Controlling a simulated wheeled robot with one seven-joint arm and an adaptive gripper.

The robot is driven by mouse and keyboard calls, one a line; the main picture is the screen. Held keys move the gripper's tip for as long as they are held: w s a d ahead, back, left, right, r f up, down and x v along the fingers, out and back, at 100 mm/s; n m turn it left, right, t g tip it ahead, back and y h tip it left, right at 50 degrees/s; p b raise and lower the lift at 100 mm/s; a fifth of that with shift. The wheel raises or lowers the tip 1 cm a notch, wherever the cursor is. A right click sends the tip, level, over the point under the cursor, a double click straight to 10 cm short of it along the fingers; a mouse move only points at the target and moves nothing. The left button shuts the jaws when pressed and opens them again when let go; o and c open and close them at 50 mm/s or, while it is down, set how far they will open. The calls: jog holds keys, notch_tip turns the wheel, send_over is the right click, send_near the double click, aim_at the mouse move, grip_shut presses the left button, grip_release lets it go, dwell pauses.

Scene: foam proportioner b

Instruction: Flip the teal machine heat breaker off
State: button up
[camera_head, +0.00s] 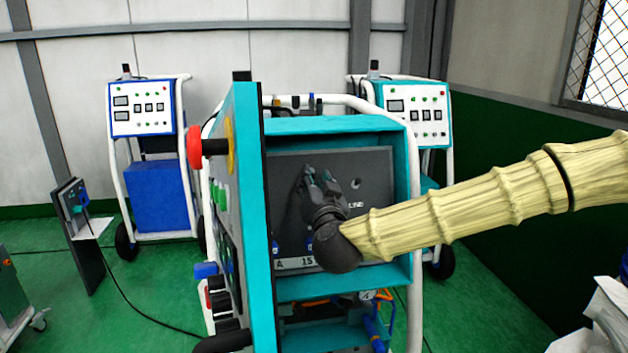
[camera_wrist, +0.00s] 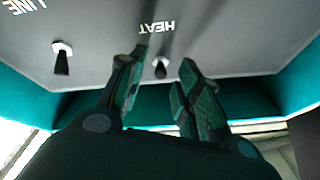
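The teal machine (camera_head: 340,124) stands in the middle of the head view with its cabinet open, showing a grey inner panel (camera_head: 377,171). My gripper (camera_head: 317,176) is inside the cabinet, close to this panel, and hides the heat breaker in the head view. In the wrist view the heat breaker (camera_wrist: 161,66) is a small black lever on a light base beside the upside-down HEAT label. My gripper (camera_wrist: 157,78) is open, with its two dark fingers apart and the lever showing in the gap between their tips. Contact cannot be told.
The line breaker (camera_wrist: 62,58) sits left of the heat breaker in the wrist view. The open teal door (camera_head: 257,215) stands left of my gripper, with a red knob (camera_head: 194,147). The cabinet's side wall (camera_head: 406,180) is close on the right. A blue machine (camera_head: 151,185) stands behind.

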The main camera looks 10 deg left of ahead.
jog(key=v, duration=1.1)
